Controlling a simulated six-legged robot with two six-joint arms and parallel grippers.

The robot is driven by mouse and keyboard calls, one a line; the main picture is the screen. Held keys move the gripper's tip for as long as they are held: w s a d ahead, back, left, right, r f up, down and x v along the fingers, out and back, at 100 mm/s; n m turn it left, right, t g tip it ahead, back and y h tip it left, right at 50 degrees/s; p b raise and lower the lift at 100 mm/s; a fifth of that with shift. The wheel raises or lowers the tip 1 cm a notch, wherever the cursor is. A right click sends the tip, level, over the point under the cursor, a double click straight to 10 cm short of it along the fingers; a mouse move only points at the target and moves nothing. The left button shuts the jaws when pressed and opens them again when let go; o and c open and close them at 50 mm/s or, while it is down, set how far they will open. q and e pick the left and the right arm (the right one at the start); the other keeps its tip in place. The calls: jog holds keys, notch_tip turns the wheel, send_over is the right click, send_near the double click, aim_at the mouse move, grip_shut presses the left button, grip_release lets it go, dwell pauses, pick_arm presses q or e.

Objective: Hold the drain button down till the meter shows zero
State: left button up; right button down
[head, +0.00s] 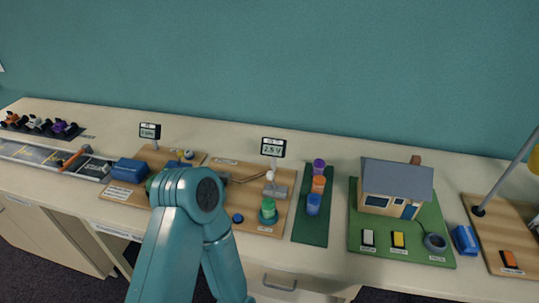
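A meter (273,147) on a short post stands at the back of a wooden board (285,215); it appears to read 2.5 V. A blue round button (238,218) sits near the board's front edge, with a green knob-like part (268,210) to its right. I cannot read the labels, so I cannot tell for sure which is the drain button. A teal arm of mine rises from the bottom and bends in front of the board's left part, hiding some of it. Neither gripper shows, and nothing is seen touching the blue button.
A second meter (150,131) stands on the board to the left, near a blue block (129,170). Purple, orange and blue cups (313,203) stand on a green mat (312,232). A model house (395,190) is further right. The bench front between the mat and house is narrow.

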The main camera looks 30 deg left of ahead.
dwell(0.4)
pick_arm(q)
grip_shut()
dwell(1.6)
